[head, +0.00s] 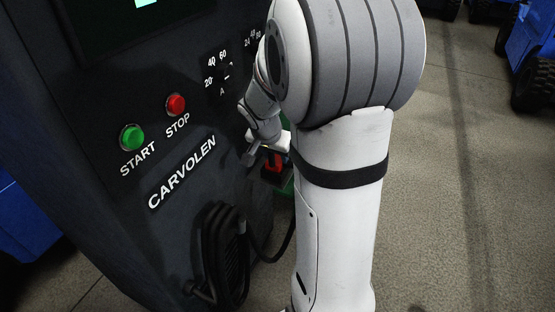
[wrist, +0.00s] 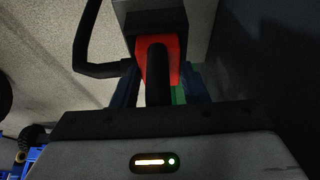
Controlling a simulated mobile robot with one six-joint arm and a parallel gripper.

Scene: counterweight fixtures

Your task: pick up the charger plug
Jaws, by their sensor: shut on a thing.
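The charger plug (wrist: 172,62) is red with a black bar or cable running down its middle, and it shows near the centre of the wrist view. In the head view, part of the red plug (head: 272,163) shows just below my gripper (head: 264,158), beside the charger cabinet. In the wrist view, my gripper (wrist: 158,85) has its dark fingers on both sides of the plug and is shut on it. A dark block (wrist: 150,16) adjoins the plug's far end. My arm hides much of this area in the head view.
The dark charger cabinet (head: 165,160) fills the left, with a green START button (head: 132,137) and a red STOP button (head: 176,104). A coiled black cable (head: 225,250) hangs on its lower front. Blue wheeled vehicles (head: 535,50) stand far right. Floor at right is clear.

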